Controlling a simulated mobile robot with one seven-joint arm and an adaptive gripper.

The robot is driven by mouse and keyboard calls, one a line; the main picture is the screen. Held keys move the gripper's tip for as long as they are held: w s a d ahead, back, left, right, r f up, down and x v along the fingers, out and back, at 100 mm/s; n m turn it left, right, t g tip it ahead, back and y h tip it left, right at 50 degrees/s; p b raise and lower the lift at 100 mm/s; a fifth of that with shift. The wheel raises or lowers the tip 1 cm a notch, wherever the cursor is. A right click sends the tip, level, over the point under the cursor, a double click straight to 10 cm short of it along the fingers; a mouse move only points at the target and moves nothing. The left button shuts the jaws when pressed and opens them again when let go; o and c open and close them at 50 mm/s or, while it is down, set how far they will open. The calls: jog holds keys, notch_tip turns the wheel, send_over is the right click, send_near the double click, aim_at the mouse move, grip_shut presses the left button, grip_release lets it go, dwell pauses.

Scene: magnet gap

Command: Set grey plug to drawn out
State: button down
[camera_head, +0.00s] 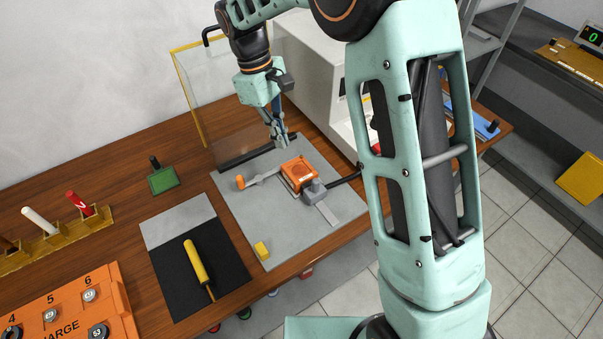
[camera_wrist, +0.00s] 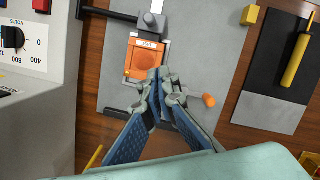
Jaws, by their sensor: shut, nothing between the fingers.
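The grey plug (camera_head: 314,190) sits on a pale metal strip beside the orange block (camera_head: 296,172), with a dark cable running off to the right. My gripper (camera_head: 281,144) is shut and empty, beyond the orange block. In the wrist view its fingertips (camera_wrist: 160,74) overlap the block's lower right edge, apart from the plug.
The grey board (camera_head: 262,213) also carries an orange-knobbed lever (camera_head: 240,182) and a yellow block (camera_head: 262,250). A clear yellow-edged screen (camera_head: 205,100) stands behind. A white instrument box (camera_wrist: 40,70) stands close on the left in the wrist view. A yellow-handled tool (camera_head: 197,262) lies on a black mat.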

jog(key=shift+d, duration=0.1)
send_near(309, 188)
jog(key=f, duration=0.1)
jog(key=w+a+f, duration=0.1)
jog(key=f, duration=0.1)
jog(key=a+f, duration=0.1)
jog(key=f, duration=0.1)
jog(key=shift+w+a, duration=0.2)
jog(key=shift+a, duration=0.05)
jog(key=d, duration=0.1)
jog(key=s, duration=0.1)
jog(key=d+p, duration=0.1)
jog(key=shift+s+d+r, duration=0.1)
jog(key=shift+s+d, duration=0.15)
jog(key=shift+d, duration=0.15)
jog(key=shift+s+d, duration=0.15)
jog(key=shift+d, duration=0.2)
jog(key=shift+s, duration=0.1)
